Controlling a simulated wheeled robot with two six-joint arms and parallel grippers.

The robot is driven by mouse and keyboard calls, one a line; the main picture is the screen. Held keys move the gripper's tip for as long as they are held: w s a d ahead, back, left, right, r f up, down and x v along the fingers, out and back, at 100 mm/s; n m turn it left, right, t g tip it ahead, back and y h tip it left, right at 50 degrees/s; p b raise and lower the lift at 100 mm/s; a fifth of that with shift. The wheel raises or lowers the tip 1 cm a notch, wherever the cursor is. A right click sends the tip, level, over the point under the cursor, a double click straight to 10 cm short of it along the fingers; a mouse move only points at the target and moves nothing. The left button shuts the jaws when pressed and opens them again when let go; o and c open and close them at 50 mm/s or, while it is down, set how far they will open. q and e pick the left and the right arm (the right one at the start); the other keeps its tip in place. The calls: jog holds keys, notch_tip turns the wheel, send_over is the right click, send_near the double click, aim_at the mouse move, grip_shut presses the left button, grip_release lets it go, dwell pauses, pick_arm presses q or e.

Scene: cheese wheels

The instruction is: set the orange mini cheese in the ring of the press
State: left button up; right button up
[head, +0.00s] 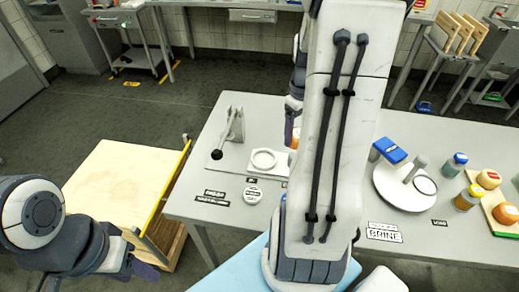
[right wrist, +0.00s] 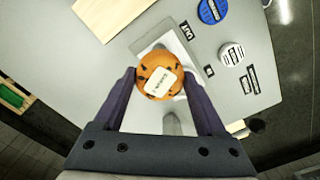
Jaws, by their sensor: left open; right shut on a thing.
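The orange mini cheese (right wrist: 157,75), with a pale label on top, sits between the fingers of my right gripper (right wrist: 162,92) in the right wrist view. The right gripper is shut on it. In the head view only a sliver of the cheese (head: 295,138) shows, because my right arm covers most of that gripper. The press ring (head: 263,160) is pale, looks empty and lies on the table left of the cheese. The press lever (head: 236,125) with a black knob stands behind it. My left gripper (head: 145,268) is open, low at the left, away from the table.
A wooden-topped cart (head: 115,180) stands left of the grey table. A round white stand (head: 404,187), jars (head: 455,164) and a board with more cheeses (head: 495,205) are on the right.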

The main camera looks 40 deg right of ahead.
jog(key=w+a+f, duration=0.1)
jog(key=w+a, duration=0.1)
jog(key=w+a+f, duration=0.1)
jog(key=w+f, duration=0.1)
jog(key=w+a+f+p, duration=0.1)
jog(key=w+a+f, duration=0.1)
jog(key=w, duration=0.1)
jog(key=shift+w+a+f, duration=0.1)
jog(key=shift+a+f, duration=0.15)
jog(key=shift+a, duration=0.1)
jog(key=shift+f, duration=2)
jog(key=shift+f, duration=0.1)
jog(key=shift+f, duration=0.15)
jog(key=o, duration=1.6)
jog(key=shift+c, duration=0.2)
